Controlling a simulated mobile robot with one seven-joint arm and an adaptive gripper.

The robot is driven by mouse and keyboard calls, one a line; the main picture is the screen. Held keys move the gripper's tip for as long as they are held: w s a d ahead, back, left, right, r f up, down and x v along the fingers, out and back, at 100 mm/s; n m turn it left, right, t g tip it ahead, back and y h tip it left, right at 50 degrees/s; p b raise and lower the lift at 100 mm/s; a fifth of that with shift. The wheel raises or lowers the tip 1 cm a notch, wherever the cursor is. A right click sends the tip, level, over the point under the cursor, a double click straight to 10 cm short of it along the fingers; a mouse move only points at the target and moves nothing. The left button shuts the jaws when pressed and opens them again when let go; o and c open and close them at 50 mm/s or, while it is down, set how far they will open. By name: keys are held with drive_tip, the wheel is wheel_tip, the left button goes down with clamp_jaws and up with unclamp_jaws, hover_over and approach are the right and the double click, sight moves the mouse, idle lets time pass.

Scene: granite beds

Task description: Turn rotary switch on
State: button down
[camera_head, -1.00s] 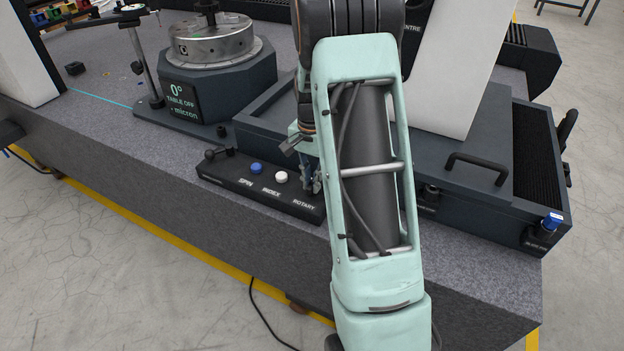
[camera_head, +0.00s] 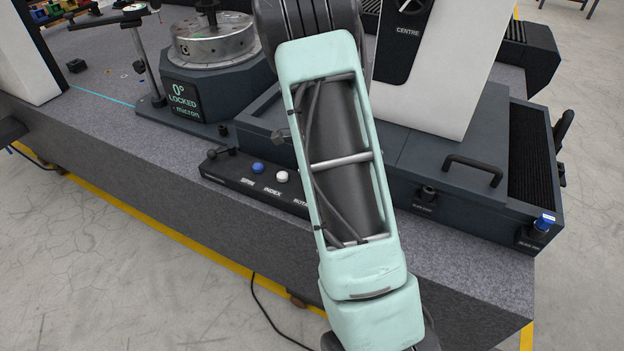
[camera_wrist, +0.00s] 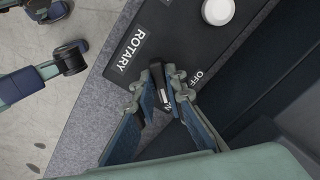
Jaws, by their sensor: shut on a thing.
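The rotary switch (camera_wrist: 160,88) is a small dark knob with a pale mark, on the black control panel (camera_wrist: 165,30) between the labels "ROTARY" and "OFF". My gripper (camera_wrist: 157,86) is shut on this knob, one finger on each side. In the head view the black panel (camera_head: 225,174) shows at the edge of the granite bed, but my arm hides the knob and the fingers. The readout (camera_head: 184,101) on the rotary table base shows "0°", "LOCKED" and "micron".
A white button (camera_head: 281,177) and a blue button (camera_head: 257,167) stand left of the switch on the panel. The round metal table (camera_head: 212,41) is behind. A bar handle (camera_head: 475,168) and a white column (camera_head: 432,75) stand to the right.

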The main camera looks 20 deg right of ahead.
idle(0.5)
drive_tip(key=c, duration=2)
unclamp_jaws()
drive_tip(key=shift+o, duration=0.2)
drive_tip(key=shift+r, duration=0.1)
wheel_tip(320, 180, up, 12)
